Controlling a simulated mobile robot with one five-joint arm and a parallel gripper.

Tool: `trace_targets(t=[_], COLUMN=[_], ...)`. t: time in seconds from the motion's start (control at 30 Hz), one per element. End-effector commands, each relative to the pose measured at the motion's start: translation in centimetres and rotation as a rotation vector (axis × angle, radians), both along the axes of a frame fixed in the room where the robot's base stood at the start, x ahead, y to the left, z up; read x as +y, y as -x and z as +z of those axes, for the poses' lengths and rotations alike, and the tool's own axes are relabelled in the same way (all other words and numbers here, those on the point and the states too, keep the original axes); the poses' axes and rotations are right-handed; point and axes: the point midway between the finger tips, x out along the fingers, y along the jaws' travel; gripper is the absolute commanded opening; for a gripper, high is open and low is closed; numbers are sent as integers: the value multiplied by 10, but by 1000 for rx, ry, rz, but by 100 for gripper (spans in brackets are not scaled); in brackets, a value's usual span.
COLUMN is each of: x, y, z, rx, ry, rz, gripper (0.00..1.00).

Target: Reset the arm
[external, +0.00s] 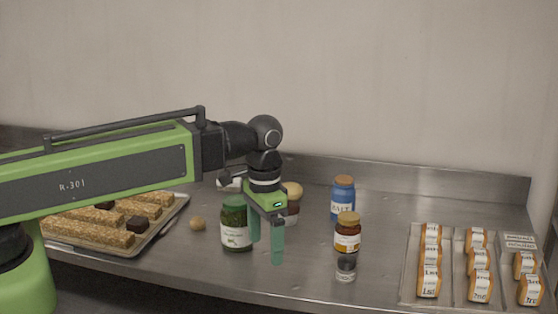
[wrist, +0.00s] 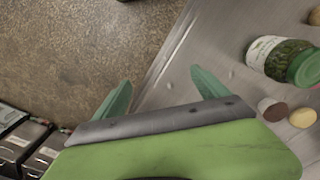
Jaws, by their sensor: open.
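My arm reaches in from the left in the external view. My gripper (external: 266,242) points down over the front part of the steel counter (external: 310,276), in front of and slightly right of a green-lidded jar (external: 236,232). Its two green fingers are apart with nothing between them. In the wrist view my gripper (wrist: 161,90) is also open and empty, with the counter's edge running between the fingertips. The green-lidded jar (wrist: 278,58) lies to the right there, apart from the fingers.
A tray of bars (external: 165,222) stands left, with a small round item (external: 197,223) beside it. Trays of wrapped loaves (external: 453,290) fill the far right.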

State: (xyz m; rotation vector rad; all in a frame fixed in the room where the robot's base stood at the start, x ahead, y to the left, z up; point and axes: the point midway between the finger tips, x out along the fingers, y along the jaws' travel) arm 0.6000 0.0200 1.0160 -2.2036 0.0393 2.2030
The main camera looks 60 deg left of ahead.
Motion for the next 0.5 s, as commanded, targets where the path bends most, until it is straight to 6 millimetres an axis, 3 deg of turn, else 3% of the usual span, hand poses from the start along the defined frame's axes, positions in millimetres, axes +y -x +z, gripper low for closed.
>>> trace_targets(t=[0.03, 0.1, 0.4, 0.5], x=[-10, -17, -19, -19], y=[18, 27, 27, 27], z=[0, 0, -1, -17], rx=[0, 0, 0, 0], ry=[0, 0, 0, 0], rz=[12, 30, 39, 39], gripper=[84, 84, 84, 84])
